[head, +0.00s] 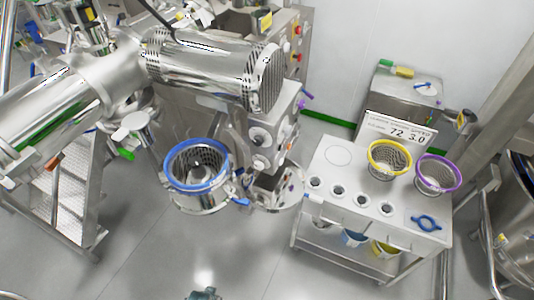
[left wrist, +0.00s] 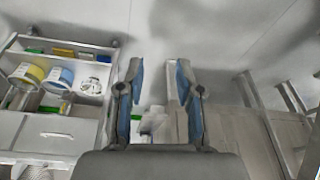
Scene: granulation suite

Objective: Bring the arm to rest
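My left gripper (left wrist: 159,75) shows in the left wrist view with its two blue-and-grey fingers spread apart. Nothing is between the fingers, and they touch nothing that I can see. Pale floor and blurred grey surfaces lie beyond them. In the head view only a small dark piece shows at the bottom edge, left of the middle; I cannot tell which part of me it is. My right gripper is not seen. The task names no other object.
A steel machine (head: 215,75) fills the upper left, with a blue-rimmed bowl (head: 197,165) below. A white cart (head: 335,205) at right holds a yellow-rimmed sieve (head: 390,160) and a purple-rimmed one (head: 437,175). Steps (head: 65,205) stand left. The front floor is clear. Shelves (left wrist: 60,85) stand left in the wrist view.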

